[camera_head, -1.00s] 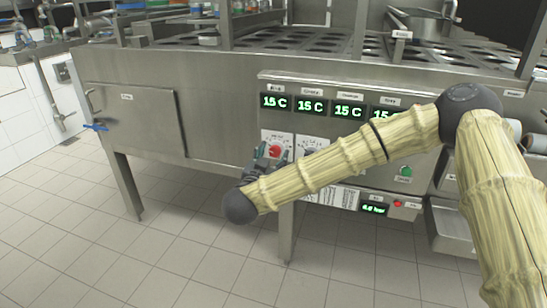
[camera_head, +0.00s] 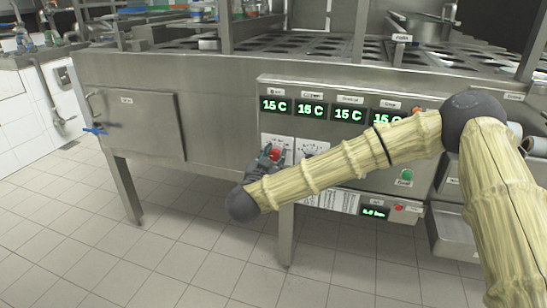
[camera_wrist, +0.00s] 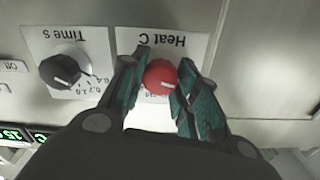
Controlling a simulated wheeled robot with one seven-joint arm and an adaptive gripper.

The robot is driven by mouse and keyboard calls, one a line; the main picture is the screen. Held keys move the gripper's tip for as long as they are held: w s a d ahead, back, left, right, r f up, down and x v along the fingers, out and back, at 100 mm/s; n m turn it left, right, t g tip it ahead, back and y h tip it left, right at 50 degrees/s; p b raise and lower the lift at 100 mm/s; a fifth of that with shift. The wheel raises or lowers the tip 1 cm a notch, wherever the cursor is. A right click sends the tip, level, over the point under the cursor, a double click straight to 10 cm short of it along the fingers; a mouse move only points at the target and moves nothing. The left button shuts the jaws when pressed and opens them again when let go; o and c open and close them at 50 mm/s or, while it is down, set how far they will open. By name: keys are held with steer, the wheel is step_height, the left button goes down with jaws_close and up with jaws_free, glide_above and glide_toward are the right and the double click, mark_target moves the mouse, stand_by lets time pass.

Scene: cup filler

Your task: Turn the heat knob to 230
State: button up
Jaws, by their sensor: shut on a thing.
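The red heat knob (camera_wrist: 160,77) sits on a white plate labelled "Heat C" (camera_wrist: 178,41), upside down in the wrist view. My gripper (camera_wrist: 160,88) has one green finger on each side of the knob and is shut on it. The plate's printed numbers are mostly hidden by the fingers, so I cannot read the setting. In the head view the knob (camera_head: 274,154) shows at my gripper (camera_head: 268,158), at the left of the control panel. The displays above it (camera_head: 275,105) read 15 C.
A black "Time s" knob (camera_wrist: 60,71) is close beside the heat knob. A green button (camera_head: 406,174) and a small green display (camera_head: 374,212) are further right on the panel. A blue-handled valve (camera_head: 95,131) is at the far left. The tiled floor in front is clear.

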steer(key=shift+r+m+p, duration=0.15)
steer(key=shift+m+p, duration=0.45)
steer(key=shift+p, duration=0.25)
steer(key=shift+m+p, duration=1)
steer(key=shift+p, duration=0.15)
steer(key=m+p, duration=0.1)
steer(key=m, duration=0.2)
steer(key=shift+m+p, duration=0.3)
steer(key=shift+p, duration=0.1)
steer(key=m, duration=0.2)
steer(key=m+p, duration=0.1)
steer(key=m, duration=0.1)
steer(key=shift+d+f+m, duration=0.1)
steer(key=shift+f+m, duration=0.1)
steer(key=shift+m, duration=0.1)
steer(key=m, duration=0.6)
steer(key=shift+f, duration=0.15)
steer(key=m, duration=0.6)
steer(key=shift+m, duration=0.3)
